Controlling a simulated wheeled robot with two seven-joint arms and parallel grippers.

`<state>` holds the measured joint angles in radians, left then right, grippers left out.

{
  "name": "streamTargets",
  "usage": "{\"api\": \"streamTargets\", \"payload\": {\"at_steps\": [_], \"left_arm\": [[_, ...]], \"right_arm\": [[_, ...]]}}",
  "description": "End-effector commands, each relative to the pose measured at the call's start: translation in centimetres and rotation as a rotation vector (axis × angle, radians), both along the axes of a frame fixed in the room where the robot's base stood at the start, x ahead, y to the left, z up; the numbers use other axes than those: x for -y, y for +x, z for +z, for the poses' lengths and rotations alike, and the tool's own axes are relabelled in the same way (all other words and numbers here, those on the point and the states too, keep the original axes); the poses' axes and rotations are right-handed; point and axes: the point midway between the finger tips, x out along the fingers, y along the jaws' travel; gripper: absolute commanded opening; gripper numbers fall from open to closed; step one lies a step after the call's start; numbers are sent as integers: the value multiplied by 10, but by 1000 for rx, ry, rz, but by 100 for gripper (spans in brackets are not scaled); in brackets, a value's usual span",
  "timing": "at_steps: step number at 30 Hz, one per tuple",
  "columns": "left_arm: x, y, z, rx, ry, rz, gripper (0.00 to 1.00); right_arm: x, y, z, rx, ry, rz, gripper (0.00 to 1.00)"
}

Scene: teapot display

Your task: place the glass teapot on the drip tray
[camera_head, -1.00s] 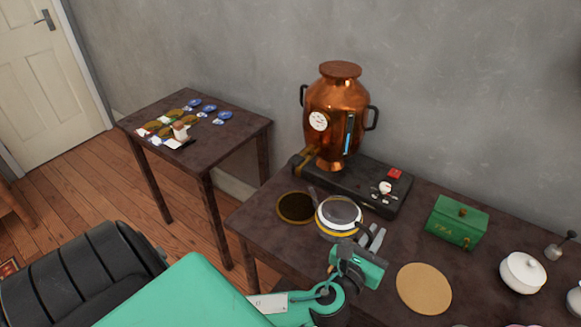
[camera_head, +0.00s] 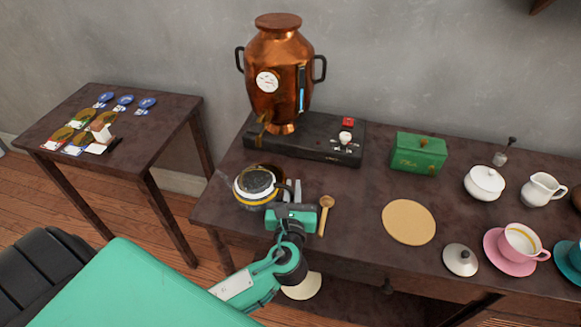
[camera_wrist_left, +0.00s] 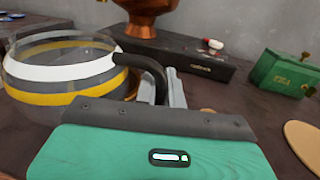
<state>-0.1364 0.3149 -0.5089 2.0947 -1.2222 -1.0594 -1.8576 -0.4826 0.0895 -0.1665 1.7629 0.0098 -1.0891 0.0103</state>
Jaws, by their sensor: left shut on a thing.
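The glass teapot (camera_head: 256,199) has a white band, a yellow band and a black handle. My left gripper (camera_head: 290,188) is on the teapot's right side, shut on the black handle (camera_wrist_left: 154,74). The round dark drip tray is largely hidden by the teapot; a dark patch shows through the glass. I cannot tell whether the teapot touches it. My right gripper is out of view.
The copper urn (camera_head: 278,75) stands on a black base (camera_head: 307,142) behind the teapot. A wooden spoon (camera_head: 326,206) lies just right of the gripper. Further right are a cork mat (camera_head: 408,222), a green box (camera_head: 419,154), a lid (camera_head: 460,259) and white crockery. A side table (camera_head: 150,135) stands left.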

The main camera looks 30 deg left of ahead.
Motion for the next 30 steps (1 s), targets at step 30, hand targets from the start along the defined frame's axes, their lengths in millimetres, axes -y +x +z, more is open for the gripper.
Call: {"api": "streamTargets", "payload": {"at_steps": [30], "left_arm": [[-38, 82, -15, 0, 0, 0, 0]], "right_arm": [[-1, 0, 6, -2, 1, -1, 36]]}}
